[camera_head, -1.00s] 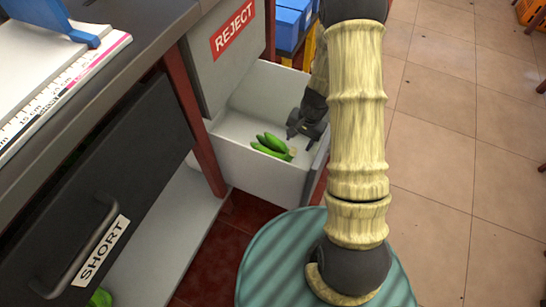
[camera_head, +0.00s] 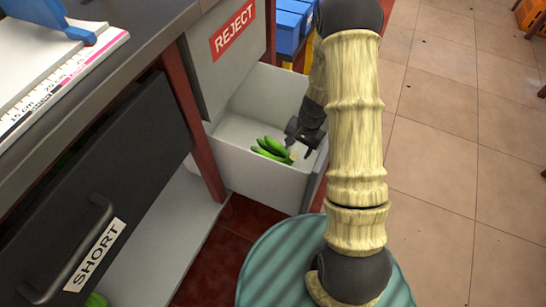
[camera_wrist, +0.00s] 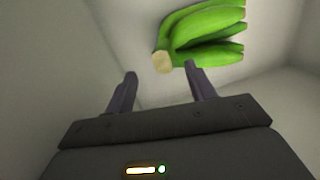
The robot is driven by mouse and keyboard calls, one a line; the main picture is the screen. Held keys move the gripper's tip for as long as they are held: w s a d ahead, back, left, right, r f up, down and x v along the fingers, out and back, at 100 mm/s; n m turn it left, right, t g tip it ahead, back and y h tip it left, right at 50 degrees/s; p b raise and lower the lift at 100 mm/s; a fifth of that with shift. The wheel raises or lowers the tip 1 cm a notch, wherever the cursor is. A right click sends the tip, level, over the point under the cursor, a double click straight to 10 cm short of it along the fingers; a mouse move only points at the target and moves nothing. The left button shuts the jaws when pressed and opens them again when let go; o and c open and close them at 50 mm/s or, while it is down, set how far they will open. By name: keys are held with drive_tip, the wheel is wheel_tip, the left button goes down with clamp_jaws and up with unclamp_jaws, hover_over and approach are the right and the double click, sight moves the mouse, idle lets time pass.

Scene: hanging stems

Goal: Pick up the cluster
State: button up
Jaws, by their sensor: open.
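The cluster (camera_head: 271,149) is a small bunch of green bananas with a pale cut stem end. It lies on the floor of the white REJECT drawer (camera_head: 262,180). My gripper (camera_head: 301,148) is inside the drawer, just right of the cluster's stem end. In the wrist view the cluster (camera_wrist: 203,36) lies beyond the fingertips, up and to the right. My gripper (camera_wrist: 160,76) is open and empty there, with its right fingertip close to the bananas. I cannot tell whether that fingertip touches them.
The drawer's walls stand close around my gripper. A dark SHORT drawer (camera_head: 90,190) is at the left, under a counter with a white measuring board (camera_head: 50,70). Blue bins (camera_head: 290,25) stand behind. Tiled floor (camera_head: 460,130) is open at the right.

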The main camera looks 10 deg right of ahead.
sight(293, 156)
drive_tip(key=f+b, duration=0.1)
drive_tip(key=a+f+b, duration=0.1)
drive_tip(key=f, duration=0.1)
drive_tip(key=f+b, duration=0.1)
drive_tip(key=shift+w+a+f, duration=0.15)
drive_tip(key=shift+a+f, duration=0.1)
drive_tip(key=shift+f, duration=0.15)
drive_tip(key=shift+c, duration=0.2)
drive_tip(key=shift+r, duration=0.1)
clamp_jaws()
drive_tip(key=shift+d+r, duration=0.1)
drive_tip(key=shift+r, duration=0.05)
wheel_tip(293, 156, up, 10)
drive_tip(key=p, duration=0.6)
